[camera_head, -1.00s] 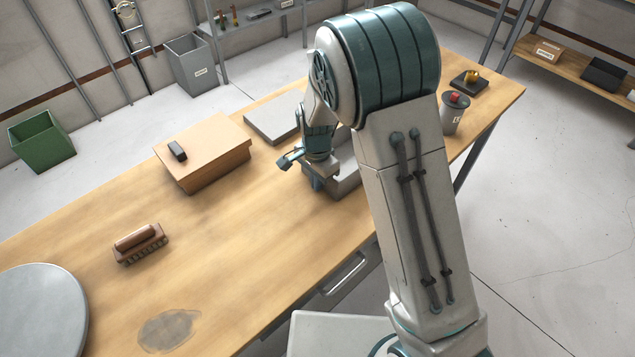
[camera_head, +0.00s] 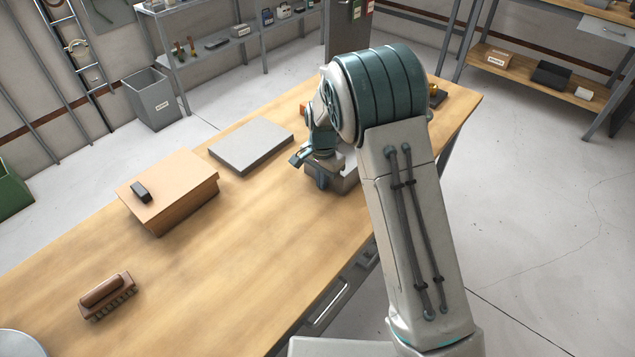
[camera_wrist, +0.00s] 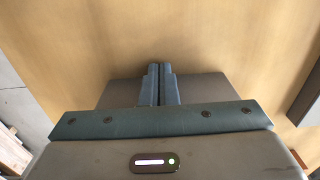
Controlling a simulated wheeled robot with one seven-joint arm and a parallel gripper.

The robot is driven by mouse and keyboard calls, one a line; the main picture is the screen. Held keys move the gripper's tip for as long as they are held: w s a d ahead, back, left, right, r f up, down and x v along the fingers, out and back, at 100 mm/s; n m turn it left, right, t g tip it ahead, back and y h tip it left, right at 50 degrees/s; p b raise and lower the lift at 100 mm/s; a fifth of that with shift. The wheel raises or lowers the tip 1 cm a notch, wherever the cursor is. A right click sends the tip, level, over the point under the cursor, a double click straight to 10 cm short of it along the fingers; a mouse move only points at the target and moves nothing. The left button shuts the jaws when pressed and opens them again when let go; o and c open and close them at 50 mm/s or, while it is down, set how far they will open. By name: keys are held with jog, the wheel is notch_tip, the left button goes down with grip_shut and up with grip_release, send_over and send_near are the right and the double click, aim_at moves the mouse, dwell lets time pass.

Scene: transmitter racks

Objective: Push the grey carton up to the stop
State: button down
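The grey carton (camera_head: 347,182) appears to be the grey box at the right part of the workbench, partly hidden by my gripper and arm in the head view. A grey-brown surface (camera_wrist: 205,90), perhaps the carton, shows around and beneath the fingers. I cannot identify the stop; my arm hides part of the bench's far right end.
A flat grey slab (camera_head: 252,140) and a tan carton (camera_head: 167,178) with a small black block (camera_head: 141,191) on top stand left of my gripper. A brown brush-like object (camera_head: 107,294) lies nearer. The front middle of the workbench (camera_head: 220,265) is clear.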

aim_at(315, 195)
jog(key=shift+w+d+r, duration=0.1)
jog(key=shift+w+d, duration=0.05)
jog(key=shift+d, duration=0.15)
jog(key=shift+s+a, duration=0.15)
jog(key=shift+s, duration=0.1)
jog(key=shift+s+a, duration=1)
jog(key=shift+s, duration=0.25)
notch_tip(315, 195, up, 10)
jog(key=shift+s+a, duration=0.25)
jog(key=shift+a, duration=0.05)
